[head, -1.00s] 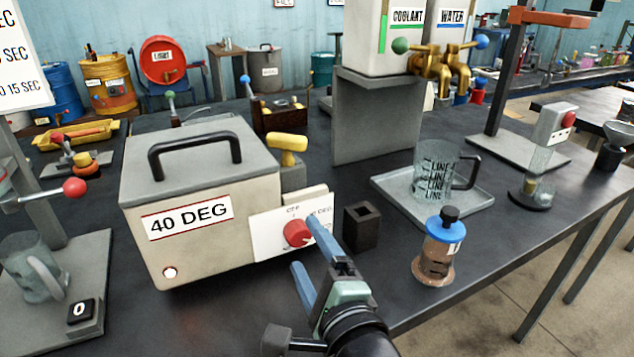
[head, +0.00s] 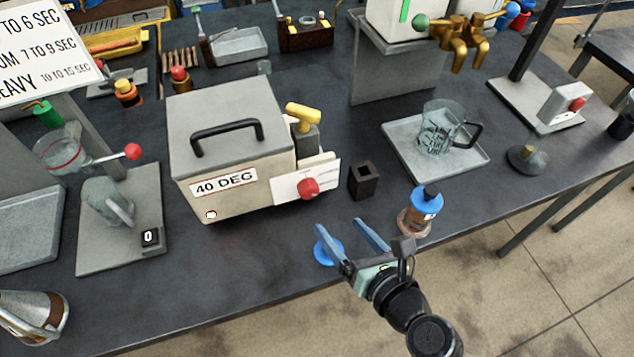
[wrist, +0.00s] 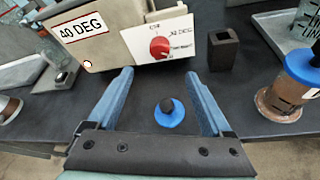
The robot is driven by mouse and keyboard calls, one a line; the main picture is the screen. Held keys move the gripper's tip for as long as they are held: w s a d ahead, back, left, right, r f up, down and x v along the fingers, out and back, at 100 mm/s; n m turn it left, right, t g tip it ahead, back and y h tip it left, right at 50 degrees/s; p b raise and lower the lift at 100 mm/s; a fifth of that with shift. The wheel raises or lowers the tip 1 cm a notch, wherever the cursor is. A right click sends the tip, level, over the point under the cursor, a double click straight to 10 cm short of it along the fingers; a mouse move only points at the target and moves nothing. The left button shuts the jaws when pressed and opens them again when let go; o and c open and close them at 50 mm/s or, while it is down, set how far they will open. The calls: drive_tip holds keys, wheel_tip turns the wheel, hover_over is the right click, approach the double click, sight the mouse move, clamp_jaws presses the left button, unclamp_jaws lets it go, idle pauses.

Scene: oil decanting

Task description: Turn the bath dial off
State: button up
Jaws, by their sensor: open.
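The bath (head: 225,150) is a cream box with a grey lid, a black handle and a "40 DEG" label. Its red dial (head: 308,188) sits on a white plate (head: 288,190) on its front right; the dial also shows in the wrist view (wrist: 160,47). The plate's printing is partly legible there, with "40 DEG" to the dial's upper right. A small light (head: 211,215) glows at the bath's lower left. My gripper (head: 337,228) is open and empty, in front of and below the dial, clear of it. A blue round cap with a dark knob (wrist: 169,112) lies between the fingers in the wrist view.
A black square holder (head: 364,180) stands right of the dial. A blue-topped bottle (head: 420,212) stands right of my gripper. A tray (head: 400,155) with a glass jug (head: 437,130) is behind it. The table's front edge runs below my gripper.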

sight(311, 193)
drive_tip(key=x, duration=1.2)
drive_tip(key=shift+w+a+f, duration=0.1)
drive_tip(key=shift+w+f, duration=0.05)
drive_tip(key=shift+w, duration=0.05)
clamp_jaws()
